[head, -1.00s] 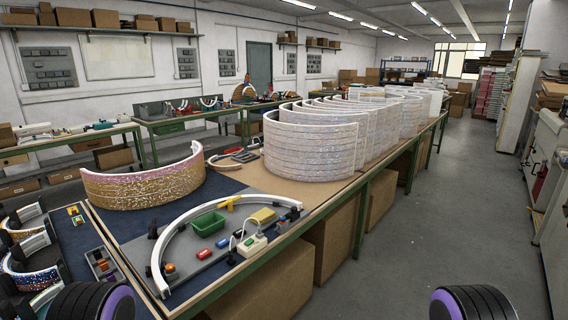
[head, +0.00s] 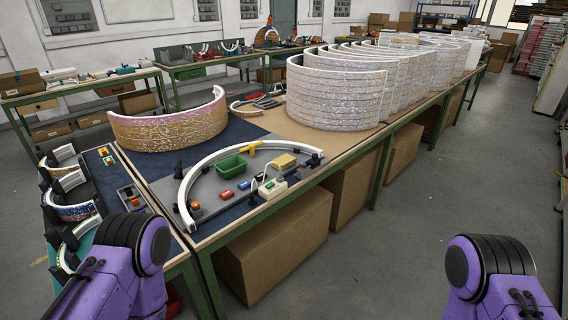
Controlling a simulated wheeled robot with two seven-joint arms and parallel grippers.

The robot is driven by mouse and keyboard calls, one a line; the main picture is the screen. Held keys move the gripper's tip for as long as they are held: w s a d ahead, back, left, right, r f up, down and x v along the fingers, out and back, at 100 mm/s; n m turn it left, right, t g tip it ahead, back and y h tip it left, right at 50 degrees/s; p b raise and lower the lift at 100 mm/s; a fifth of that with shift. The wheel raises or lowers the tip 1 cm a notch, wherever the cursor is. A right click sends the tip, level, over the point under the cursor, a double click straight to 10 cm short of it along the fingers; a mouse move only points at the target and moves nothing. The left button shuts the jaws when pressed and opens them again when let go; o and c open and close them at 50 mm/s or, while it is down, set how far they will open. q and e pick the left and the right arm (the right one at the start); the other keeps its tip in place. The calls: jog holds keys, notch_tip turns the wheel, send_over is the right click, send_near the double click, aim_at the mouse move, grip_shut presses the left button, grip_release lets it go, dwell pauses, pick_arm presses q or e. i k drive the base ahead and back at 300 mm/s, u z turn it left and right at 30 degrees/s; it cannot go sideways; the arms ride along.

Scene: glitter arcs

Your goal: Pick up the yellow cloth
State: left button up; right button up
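A small yellow folded block (head: 283,161), which looks like the yellow cloth, lies on the grey board of the near workbench, inside the curve of a white arc. A green tray (head: 233,165) is to its left, and a yellow T-shaped piece (head: 256,146) lies behind and to the left. The block is too small to tell its texture. Only purple and black links of my two arms show, at the lower left and lower right. Neither gripper is in view, and neither arm is near the yellow block.
The white arc (head: 193,172) stands on the bench (head: 270,200). A white and green box (head: 271,188) with cables sits in front of the yellow block. A pink and gold glitter arc (head: 170,128) is left, and several white glitter arcs (head: 335,95) stand behind. The floor (head: 440,200) at right is clear.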

aim_at(285, 161)
jog(key=k, duration=1.25)
jog(key=z, duration=0.8)
jog(key=i, duration=1.3)
jog(key=z, duration=0.5)
jog(key=i, duration=1.15)
jog(key=u, duration=0.85)
jog(key=i, duration=0.8)
jog(key=u, duration=0.85)
